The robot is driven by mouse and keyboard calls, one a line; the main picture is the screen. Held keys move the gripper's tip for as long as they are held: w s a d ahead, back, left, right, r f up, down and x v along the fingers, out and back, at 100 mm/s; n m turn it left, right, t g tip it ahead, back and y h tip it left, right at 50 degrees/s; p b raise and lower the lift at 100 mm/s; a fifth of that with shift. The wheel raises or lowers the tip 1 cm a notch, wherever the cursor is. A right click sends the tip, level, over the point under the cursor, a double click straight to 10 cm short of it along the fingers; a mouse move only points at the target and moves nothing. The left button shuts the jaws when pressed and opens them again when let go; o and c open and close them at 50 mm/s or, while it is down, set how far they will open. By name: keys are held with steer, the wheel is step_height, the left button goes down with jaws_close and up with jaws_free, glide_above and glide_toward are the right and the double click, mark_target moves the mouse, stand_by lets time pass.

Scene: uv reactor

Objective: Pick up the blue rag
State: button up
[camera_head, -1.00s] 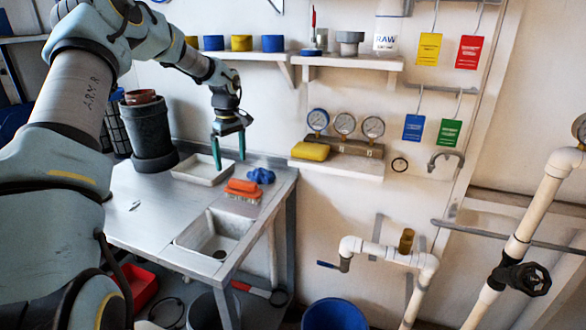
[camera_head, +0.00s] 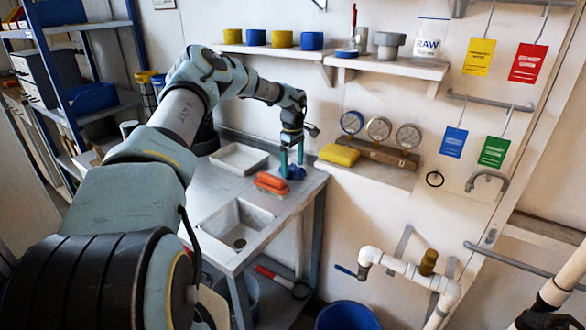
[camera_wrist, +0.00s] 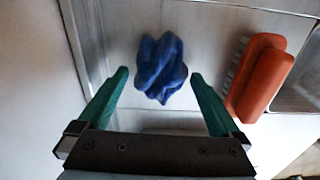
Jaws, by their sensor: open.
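The blue rag (camera_head: 296,172) lies crumpled on the metal worktop (camera_head: 222,184), close to its back right corner. In the wrist view the rag (camera_wrist: 160,68) sits between and slightly beyond the two green fingertips. My gripper (camera_head: 291,160) points down over the rag, and one finger partly hides it in the head view. In the wrist view my gripper (camera_wrist: 158,75) is open, with a wide gap between its fingers and nothing held. I cannot tell the exact height of the fingertips above the worktop.
An orange brush (camera_head: 270,183) lies just beside the rag, near the right finger in the wrist view (camera_wrist: 262,75). A sink basin (camera_head: 236,222) is at the front, and a white tray (camera_head: 238,158) at the back. A wall shelf with a yellow sponge (camera_head: 339,154) is to the right.

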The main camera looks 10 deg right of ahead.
mark_target(290, 168)
steer(key=shift+f, duration=0.8)
steer(key=c, duration=1.2)
steer(key=shift+a+r, duration=0.15)
steer(key=shift+r+b, duration=0.1)
steer(key=shift+b, duration=0.4)
step_height(290, 168, up, 6)
steer(key=shift+f+b, duration=0.1)
steer(key=shift+b, duration=1.15)
steer(key=shift+s+a+r, duration=0.3)
steer(key=shift+s+a, duration=0.1)
steer(key=shift+a, duration=0.05)
steer(key=s+a+b, duration=0.5)
steer(key=s+a, duration=0.8)
steer(key=shift+a, duration=0.25)
